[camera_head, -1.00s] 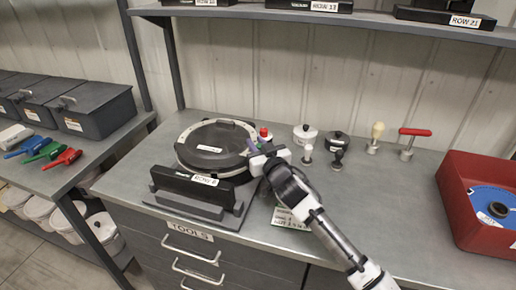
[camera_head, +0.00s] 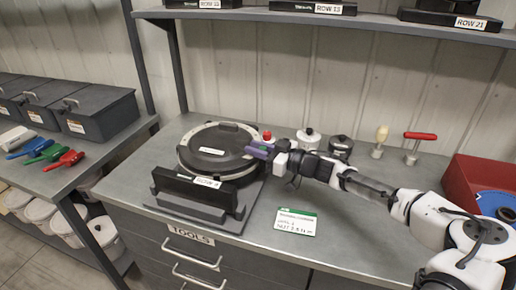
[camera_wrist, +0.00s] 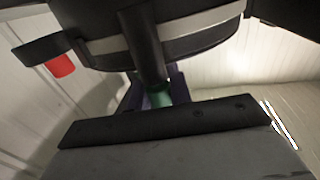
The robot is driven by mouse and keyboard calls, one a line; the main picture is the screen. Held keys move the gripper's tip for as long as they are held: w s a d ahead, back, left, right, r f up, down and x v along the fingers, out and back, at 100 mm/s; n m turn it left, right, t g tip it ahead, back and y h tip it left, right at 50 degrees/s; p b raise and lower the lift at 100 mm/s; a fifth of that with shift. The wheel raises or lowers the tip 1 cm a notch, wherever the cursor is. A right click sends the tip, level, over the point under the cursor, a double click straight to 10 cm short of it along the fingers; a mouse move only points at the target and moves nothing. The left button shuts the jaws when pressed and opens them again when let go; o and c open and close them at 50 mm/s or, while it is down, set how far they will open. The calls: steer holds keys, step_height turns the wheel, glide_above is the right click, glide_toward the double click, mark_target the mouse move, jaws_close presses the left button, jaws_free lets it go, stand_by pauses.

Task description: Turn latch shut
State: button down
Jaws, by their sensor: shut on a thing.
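The round black seed meter (camera_head: 212,147), with a pale rim, sits on a dark stand on the bench in the head view. My gripper (camera_head: 259,150) is at the meter's right edge, its purple fingers pointing left. In the wrist view, a dark post-like latch handle (camera_wrist: 147,45) comes down from the meter body between the purple fingers (camera_wrist: 176,85), and my gripper is shut on it. A small green part shows at its lower end. The fingers mostly hide the latch in the head view. A red knob (camera_head: 267,136) is just behind the gripper.
A black bar labelled ROW (camera_head: 190,187) stands in front of the meter. Lidded pots (camera_head: 308,138) and handled tools (camera_head: 381,137) stand behind my arm. A red bin (camera_head: 462,178) is at right. A label card (camera_head: 296,222) lies on clear bench in front.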

steer(key=n+g, duration=0.1)
steer(key=g, duration=0.1)
steer(key=n+g+y+b, duration=0.1)
steer(key=n+g, duration=0.1)
steer(key=n+g+y+b, duration=0.1)
steer(key=g, duration=0.1)
steer(key=shift+s+a+f+g, duration=0.1)
steer(key=shift+s+f+g, duration=0.05)
steer(key=shift+s+g, duration=0.15)
steer(key=shift+s+n+g+b, duration=0.15)
steer(key=shift+n+g+b, duration=0.25)
steer(key=shift+n+g, duration=0.6)
steer(key=shift+s+n+g+b, duration=0.1)
steer(key=shift+n+g+b, duration=0.4)
steer(key=shift+g, duration=0.8)
steer(key=shift+n, duration=0.3)
steer(key=c, duration=1.3)
jaws_free()
steer(key=shift+o, duration=0.2)
